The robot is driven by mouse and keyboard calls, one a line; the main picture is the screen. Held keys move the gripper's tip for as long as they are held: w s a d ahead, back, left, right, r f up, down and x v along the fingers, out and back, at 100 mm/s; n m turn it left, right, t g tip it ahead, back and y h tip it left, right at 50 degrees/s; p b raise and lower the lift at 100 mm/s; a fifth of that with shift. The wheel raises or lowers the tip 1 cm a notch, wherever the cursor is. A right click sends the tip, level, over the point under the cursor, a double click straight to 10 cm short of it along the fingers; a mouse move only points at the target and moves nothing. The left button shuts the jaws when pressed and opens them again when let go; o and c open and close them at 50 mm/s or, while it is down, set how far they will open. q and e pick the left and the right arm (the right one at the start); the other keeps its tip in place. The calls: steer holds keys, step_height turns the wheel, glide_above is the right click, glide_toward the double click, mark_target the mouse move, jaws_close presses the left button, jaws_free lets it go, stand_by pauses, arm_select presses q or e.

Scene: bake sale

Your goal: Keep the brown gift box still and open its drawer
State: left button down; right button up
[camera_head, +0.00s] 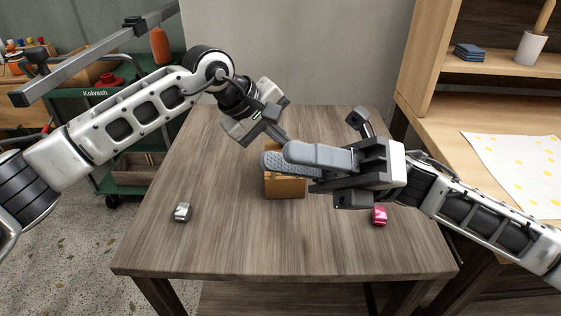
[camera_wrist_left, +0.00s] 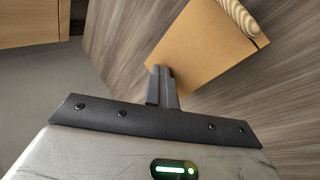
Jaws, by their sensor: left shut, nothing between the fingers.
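The brown gift box (camera_head: 285,187) stands on the table, partly hidden behind my right gripper; its brown surface also shows in the left wrist view (camera_wrist_left: 205,52). A ridged wood-coloured part (camera_wrist_left: 240,17) shows at its edge there. I cannot make out the drawer's front. My left gripper (camera_head: 277,135) is shut and empty, at the box's far side in the head view. Its fingertips (camera_wrist_left: 162,80) overlap the box's edge in the wrist view; contact is unclear. My right gripper (camera_head: 283,158) comes in from the right, fingers apart, over the box's upper part.
On the wooden table (camera_head: 225,235), a small silver item (camera_head: 182,212) lies left and a small pink item (camera_head: 379,215) lies right. The table front is clear. A desk with shelves (camera_head: 480,110) stands right, and a green cart (camera_head: 115,95) stands left.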

steer(key=w+d+f+n+t+h, duration=0.1)
steer(key=w+d+f+t, duration=0.1)
steer(key=w+d+f, duration=0.1)
steer(key=w+d+f+n+t+h, duration=0.1)
steer(key=w+d+f+t, duration=0.2)
steer(key=w, duration=0.3)
steer(key=w+d+f+n+t+h, duration=0.1)
steer(key=w+d+f+t, duration=0.1)
steer(key=w+f, duration=0.3)
steer(key=shift+d+f+n+h, duration=0.15)
steer(key=shift+d+n, duration=0.05)
steer(key=shift+d, duration=0.25)
steer(key=shift+d+f+n+h, duration=0.1)
steer(key=shift+d+n+h, duration=0.1)
steer(key=shift+d, duration=0.25)
steer(key=a, duration=1.1)
steer(key=shift+s+a, duration=0.35)
